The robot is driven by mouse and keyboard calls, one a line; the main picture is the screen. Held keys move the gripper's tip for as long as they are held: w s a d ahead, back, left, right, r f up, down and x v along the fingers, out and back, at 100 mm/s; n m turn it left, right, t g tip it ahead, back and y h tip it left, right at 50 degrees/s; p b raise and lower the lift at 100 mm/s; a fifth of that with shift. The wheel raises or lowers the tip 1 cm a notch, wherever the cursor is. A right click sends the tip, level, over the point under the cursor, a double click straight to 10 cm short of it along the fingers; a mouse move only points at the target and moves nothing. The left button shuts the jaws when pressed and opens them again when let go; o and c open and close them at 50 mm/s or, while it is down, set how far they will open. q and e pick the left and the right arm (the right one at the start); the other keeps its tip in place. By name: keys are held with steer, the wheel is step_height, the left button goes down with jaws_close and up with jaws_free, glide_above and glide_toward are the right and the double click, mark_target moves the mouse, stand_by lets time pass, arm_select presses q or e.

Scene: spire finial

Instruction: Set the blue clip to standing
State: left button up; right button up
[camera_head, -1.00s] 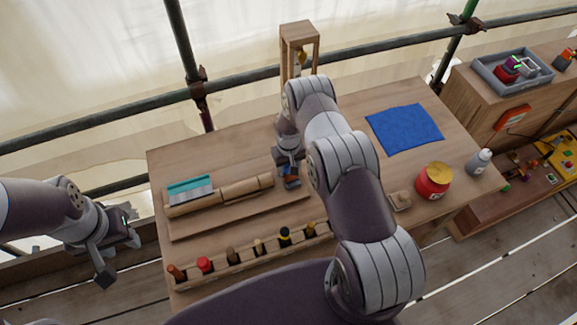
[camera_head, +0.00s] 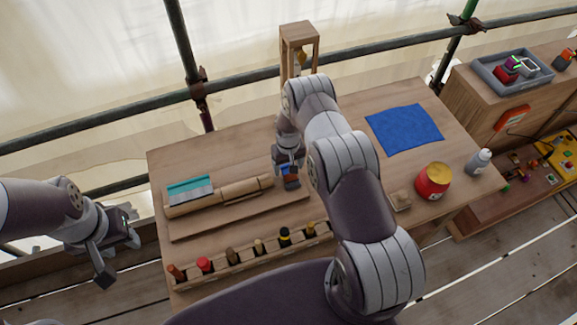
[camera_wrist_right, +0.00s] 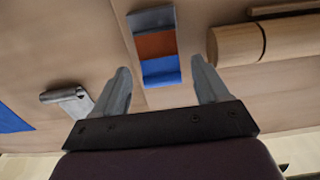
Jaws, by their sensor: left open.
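The blue clip (camera_wrist_right: 161,69) shows in the right wrist view as a short block with a grey end, an orange-brown middle and a blue end. It is on the wooden bench, between the fingers of my right gripper (camera_wrist_right: 160,66). These are open, with a gap on each side of it. In the head view the clip (camera_head: 291,183) shows small and dark below the right gripper (camera_head: 289,170). I cannot tell from these views whether it lies or stands. My left gripper (camera_head: 118,254) is open and empty, off the bench's left side.
A wooden roller (camera_head: 240,188) and a teal-and-grey scraper (camera_head: 190,189) lie left of the clip. A rack of several handled tools (camera_head: 245,262) runs along the front. A small grey metal piece (camera_wrist_right: 68,98) lies nearby. A blue cloth (camera_head: 403,129) and red jar (camera_head: 433,181) are right.

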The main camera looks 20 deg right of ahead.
steer(key=shift+s, duration=0.2)
steer(key=shift+r, duration=0.15)
step_height(320, 180, up, 12)
steer(key=b, duration=0.4)
steer(key=shift+r, duration=0.15)
